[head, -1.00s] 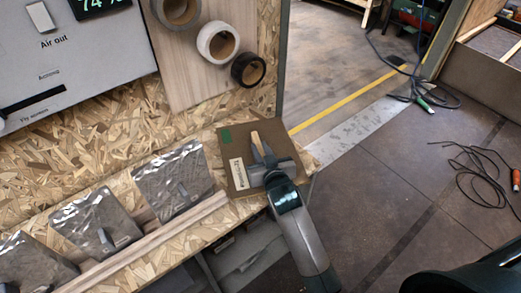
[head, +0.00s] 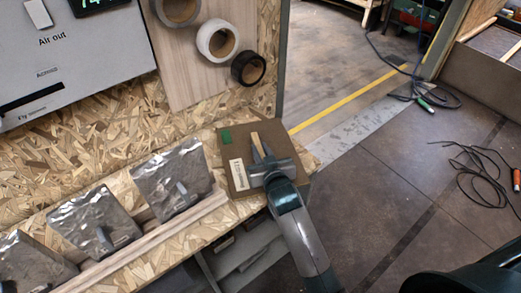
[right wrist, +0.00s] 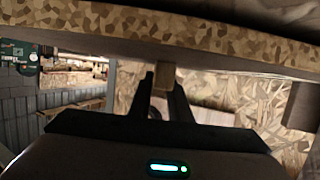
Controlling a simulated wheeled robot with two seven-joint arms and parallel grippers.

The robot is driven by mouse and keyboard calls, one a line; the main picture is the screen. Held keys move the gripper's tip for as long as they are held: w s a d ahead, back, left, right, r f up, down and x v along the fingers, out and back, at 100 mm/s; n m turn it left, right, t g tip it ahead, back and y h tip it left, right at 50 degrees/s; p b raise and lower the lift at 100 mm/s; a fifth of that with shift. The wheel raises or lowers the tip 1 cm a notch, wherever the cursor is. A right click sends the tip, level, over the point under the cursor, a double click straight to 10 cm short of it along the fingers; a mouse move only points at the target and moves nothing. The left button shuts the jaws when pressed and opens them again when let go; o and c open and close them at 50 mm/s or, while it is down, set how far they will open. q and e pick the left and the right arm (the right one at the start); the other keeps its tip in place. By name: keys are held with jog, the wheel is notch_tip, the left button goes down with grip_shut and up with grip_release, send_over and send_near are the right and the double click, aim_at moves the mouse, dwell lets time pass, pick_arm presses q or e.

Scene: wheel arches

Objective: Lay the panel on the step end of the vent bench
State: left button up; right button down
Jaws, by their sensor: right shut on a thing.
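The panel (head: 236,186) is a brown square board with a green patch, a pale label and a light wooden grip. It is over the right end of the chipboard vent bench (head: 205,228) and looks nearly flat; whether it touches the bench all along is unclear. My right gripper (head: 261,153) is shut on the panel's wooden grip, which also shows between the fingers in the right wrist view (right wrist: 164,78). My left gripper is not in view.
Several grey plates with small handles (head: 172,180) lean along a wooden rail (head: 150,237) left of the panel. Tape rolls (head: 217,42) hang on a board behind. A grey "Air out" box (head: 60,70) is at upper left. Open floor lies right, with loose cables (head: 478,165).

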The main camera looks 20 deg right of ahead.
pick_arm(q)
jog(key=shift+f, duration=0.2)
pick_arm(e)
jog(key=shift+f, duration=0.35)
jog(key=c, duration=1.6)
grip_release()
jog(key=shift+o, duration=0.2)
jog(key=shift+f, duration=0.15)
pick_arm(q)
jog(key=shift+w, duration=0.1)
